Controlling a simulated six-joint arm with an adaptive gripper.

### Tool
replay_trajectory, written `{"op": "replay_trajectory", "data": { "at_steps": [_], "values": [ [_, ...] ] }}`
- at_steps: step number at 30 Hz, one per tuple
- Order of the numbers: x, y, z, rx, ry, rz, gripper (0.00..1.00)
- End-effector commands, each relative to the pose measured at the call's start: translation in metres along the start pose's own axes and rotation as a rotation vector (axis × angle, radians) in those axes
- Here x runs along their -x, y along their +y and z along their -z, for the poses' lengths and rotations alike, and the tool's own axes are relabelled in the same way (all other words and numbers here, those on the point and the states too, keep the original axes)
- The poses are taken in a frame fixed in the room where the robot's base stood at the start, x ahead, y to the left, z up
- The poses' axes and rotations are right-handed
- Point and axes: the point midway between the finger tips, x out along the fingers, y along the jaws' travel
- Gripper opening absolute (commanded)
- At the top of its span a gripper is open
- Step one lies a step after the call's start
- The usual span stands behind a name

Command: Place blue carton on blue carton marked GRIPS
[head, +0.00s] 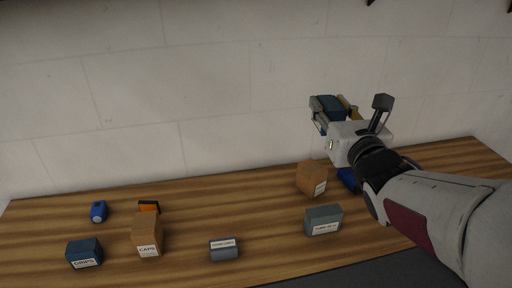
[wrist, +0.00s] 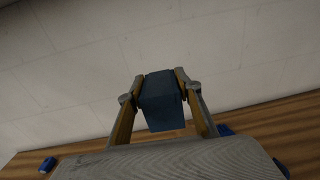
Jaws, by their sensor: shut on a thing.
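My gripper (head: 334,108) is raised well above the right part of the table. It is shut on a dark blue carton (head: 330,104), which also shows between the two fingers in the wrist view (wrist: 162,102). The fingers hide part of the carton in the head view. The blue carton marked GRIPS (head: 85,254) sits on the table at the front left, far from my gripper. Its top is bare.
A brown carton marked CAPS (head: 147,236) stands beside the GRIPS carton, with an orange-and-black item (head: 149,207) behind it. A blue item (head: 98,212) lies behind GRIPS. Grey boxes (head: 224,250) (head: 323,220), a brown carton (head: 311,178) and another blue thing (head: 348,179) are further right.

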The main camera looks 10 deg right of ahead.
Motion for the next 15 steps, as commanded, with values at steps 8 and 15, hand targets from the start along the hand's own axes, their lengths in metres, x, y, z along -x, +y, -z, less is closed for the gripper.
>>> {"op": "replay_trajectory", "data": {
  "at_steps": [8,15],
  "values": [
    [-0.015,-0.034,0.037,-0.002,0.004,0.049,0.11],
    [-0.027,-0.059,0.064,-0.002,0.003,0.071,0.11]
  ]
}}
